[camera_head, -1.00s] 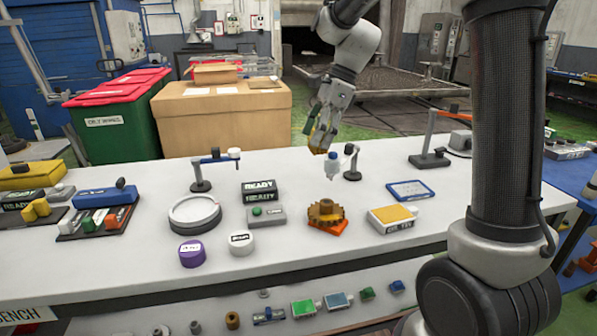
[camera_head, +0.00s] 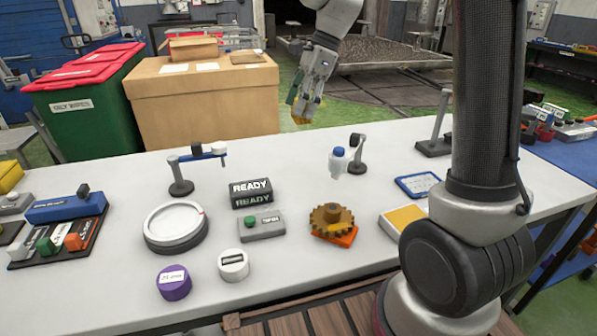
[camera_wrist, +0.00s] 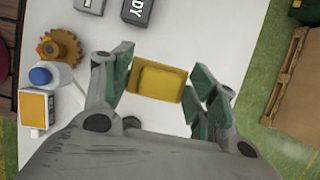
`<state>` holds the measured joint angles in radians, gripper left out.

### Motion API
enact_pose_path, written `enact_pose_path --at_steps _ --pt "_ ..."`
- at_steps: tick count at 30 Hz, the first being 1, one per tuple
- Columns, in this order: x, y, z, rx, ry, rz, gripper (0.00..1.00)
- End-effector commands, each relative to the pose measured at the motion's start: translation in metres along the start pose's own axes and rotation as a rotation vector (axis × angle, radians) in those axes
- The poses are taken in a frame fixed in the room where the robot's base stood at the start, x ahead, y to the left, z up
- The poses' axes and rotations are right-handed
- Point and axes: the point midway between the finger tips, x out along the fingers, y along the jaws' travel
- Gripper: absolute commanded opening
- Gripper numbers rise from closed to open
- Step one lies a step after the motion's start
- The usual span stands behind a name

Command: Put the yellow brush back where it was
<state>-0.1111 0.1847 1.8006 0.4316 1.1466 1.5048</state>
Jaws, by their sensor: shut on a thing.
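In the head view only a small yellow end of the brush (camera_head: 301,119) shows below the fingers. The brush's bristles cannot be made out. The brush appears clear of the bench top.
On the bench stand a round white dish (camera_head: 174,223), a READY sign (camera_head: 251,194), a brown gear (camera_head: 331,219), a blue-capped bottle (camera_head: 339,162), a purple puck (camera_head: 173,282) and a blue-framed tray (camera_head: 418,185). The cardboard box (camera_head: 205,105) stands behind.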

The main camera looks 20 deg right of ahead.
Motion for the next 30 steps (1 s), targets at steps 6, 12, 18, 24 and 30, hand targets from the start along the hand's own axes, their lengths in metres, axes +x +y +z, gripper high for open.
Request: enact_pose_path --at_steps 6,12,18,24,30 --pt "0.016 0.000 -0.007 0.001 0.000 0.002 0.39" --pt "0.035 0.000 -0.015 0.002 0.000 0.003 0.39" --pt "0.056 0.001 -0.023 0.002 0.000 0.004 0.39" --pt "0.080 0.001 -0.033 0.003 0.000 0.005 0.39" --pt "0.114 0.001 -0.048 0.002 0.000 0.004 0.39"
